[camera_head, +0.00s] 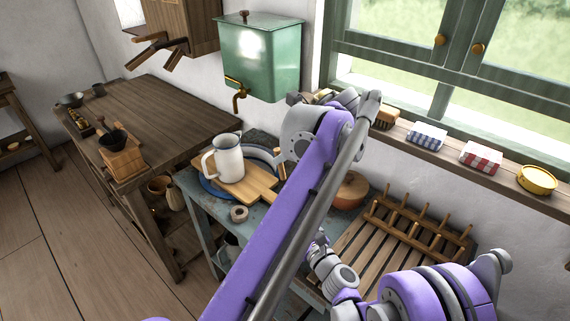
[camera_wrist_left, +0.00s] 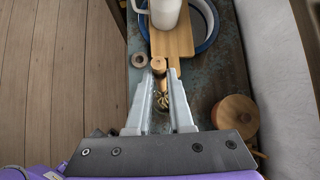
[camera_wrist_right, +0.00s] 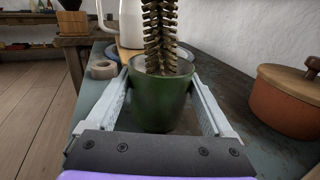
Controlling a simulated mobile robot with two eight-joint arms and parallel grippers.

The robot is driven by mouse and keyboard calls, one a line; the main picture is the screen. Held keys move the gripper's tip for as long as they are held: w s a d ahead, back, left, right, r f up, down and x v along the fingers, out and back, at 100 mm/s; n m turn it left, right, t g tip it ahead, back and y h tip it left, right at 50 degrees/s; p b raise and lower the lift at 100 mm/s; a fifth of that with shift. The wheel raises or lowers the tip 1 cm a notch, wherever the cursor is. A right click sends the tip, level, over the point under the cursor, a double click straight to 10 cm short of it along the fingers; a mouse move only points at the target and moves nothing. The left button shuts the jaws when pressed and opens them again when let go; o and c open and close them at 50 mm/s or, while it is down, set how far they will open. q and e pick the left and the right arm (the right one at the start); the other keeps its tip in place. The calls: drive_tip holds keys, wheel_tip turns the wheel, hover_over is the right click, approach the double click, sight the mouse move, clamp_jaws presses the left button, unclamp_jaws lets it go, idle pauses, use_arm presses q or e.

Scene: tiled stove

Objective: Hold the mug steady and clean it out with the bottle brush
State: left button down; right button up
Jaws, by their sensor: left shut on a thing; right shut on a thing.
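The green mug (camera_wrist_right: 160,108) stands upright between the fingers of my right gripper (camera_wrist_right: 160,84), which is shut on it. The bottle brush's dark bristles (camera_wrist_right: 160,30) hang upright over the mug in the right wrist view, and their lower end dips inside its rim. My left gripper (camera_wrist_left: 158,80) is shut on the brush, whose round wooden handle end (camera_wrist_left: 158,63) shows between the fingertips. Some bristles (camera_wrist_left: 163,101) show below the handle in the left wrist view. In the head view my purple left arm covers the mug and brush.
A white jug (camera_head: 229,160) stands on a wooden board (camera_head: 262,188) just beyond the mug. A tape-like ring (camera_head: 239,213) lies nearby. A lidded brown pot (camera_wrist_right: 290,100) is at right. A slatted drying rack (camera_head: 380,245) fills the right side.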

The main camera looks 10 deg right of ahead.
use_arm(q)
drive_tip(key=shift+r, duration=2.95)
drive_tip(key=s+d+f+t+y, duration=0.1)
drive_tip(key=d+f, duration=0.2)
drive_tip(key=f, duration=0.7)
drive_tip(key=shift+f+y, duration=0.3)
drive_tip(key=shift+f, duration=0.1)
drive_tip(key=shift+d+f, duration=0.1)
drive_tip(key=shift+f, duration=0.65)
drive_tip(key=shift+s, duration=0.2)
